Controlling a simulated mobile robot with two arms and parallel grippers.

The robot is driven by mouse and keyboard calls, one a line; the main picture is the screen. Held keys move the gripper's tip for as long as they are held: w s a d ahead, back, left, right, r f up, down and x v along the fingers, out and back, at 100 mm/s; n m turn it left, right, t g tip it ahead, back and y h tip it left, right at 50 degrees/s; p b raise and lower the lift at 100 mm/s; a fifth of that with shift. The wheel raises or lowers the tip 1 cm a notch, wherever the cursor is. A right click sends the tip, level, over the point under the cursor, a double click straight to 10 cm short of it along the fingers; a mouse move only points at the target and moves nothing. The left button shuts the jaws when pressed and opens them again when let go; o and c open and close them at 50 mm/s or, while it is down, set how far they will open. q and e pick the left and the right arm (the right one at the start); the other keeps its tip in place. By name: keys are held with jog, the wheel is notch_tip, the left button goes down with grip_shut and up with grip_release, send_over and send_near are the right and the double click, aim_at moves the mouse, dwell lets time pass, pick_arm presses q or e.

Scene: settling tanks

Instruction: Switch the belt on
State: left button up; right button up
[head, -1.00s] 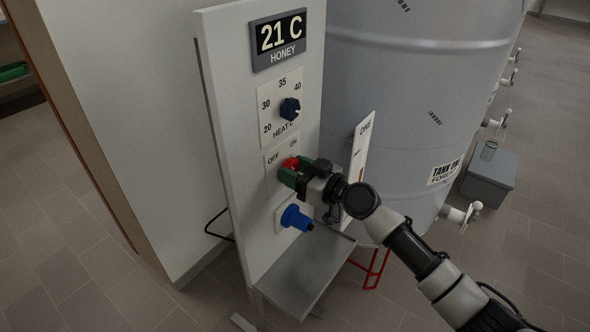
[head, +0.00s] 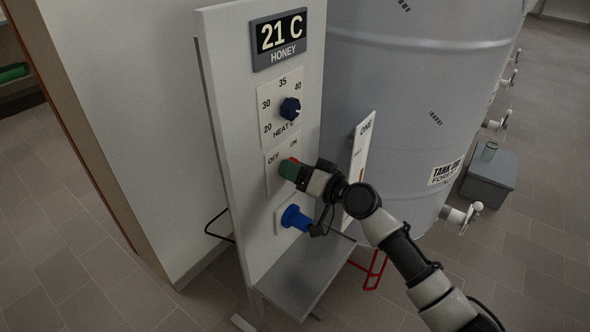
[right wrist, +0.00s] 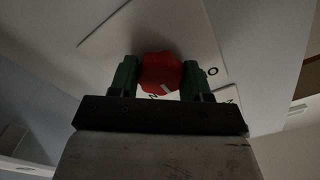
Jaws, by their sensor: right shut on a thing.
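The red rotary switch (right wrist: 161,72) sits on a pale plate (head: 274,182) marked OFF and ON, on the upright panel. In the head view only a sliver of red shows behind my fingers. My right gripper (head: 290,170) has its green fingers on either side of the switch and is shut on it. In the right wrist view the fingers flank the red knob, which has a pale pointer line near its lower edge. Which label the pointer faces is hard to tell. My left gripper is not in view.
Above the switch are a dark blue HEAT knob (head: 290,108) and a display (head: 279,38) reading 21 C HONEY. Below are a blue plug (head: 294,217) and a grey shelf (head: 300,275). A large grey tank (head: 415,100) and a white ONE sign (head: 358,165) stand to the right.

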jog(key=shift+m+p, duration=1)
jog(key=shift+m, duration=2.6)
jog(key=o, duration=0.9)
jog(key=shift+d, duration=0.1)
jog(key=v, duration=1)
jog(key=shift+s+d+b, duration=0.25)
jog(key=shift+b, duration=0.15)
